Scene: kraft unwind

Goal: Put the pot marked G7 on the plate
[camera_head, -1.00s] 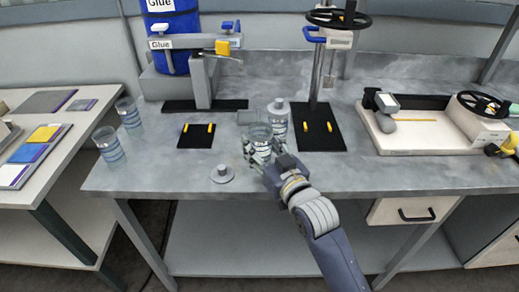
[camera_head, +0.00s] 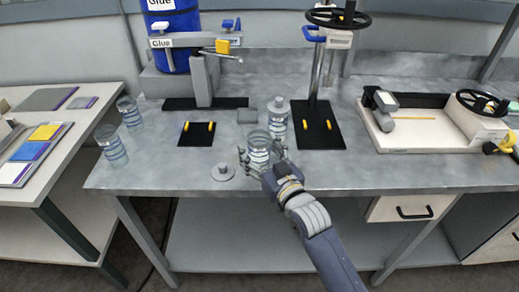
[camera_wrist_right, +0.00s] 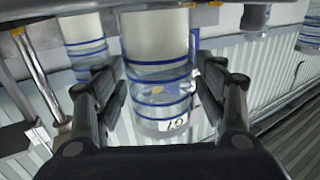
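A clear glass pot with blue bands (camera_head: 259,153) stands upright between the fingers of my right gripper (camera_head: 261,160), near the middle of the bench. A small black plate with two yellow pegs (camera_head: 197,140) lies left of the pot. A larger black plate (camera_head: 311,139) lies under the press at right. My left gripper is not in view.
A lidded glass pot (camera_head: 277,118) stands just behind the held pot. A loose grey lid (camera_head: 222,172) lies at front left. Two more banded pots (camera_head: 111,148) (camera_head: 130,113) stand at the bench's left end. A white tray machine (camera_head: 440,140) occupies the right.

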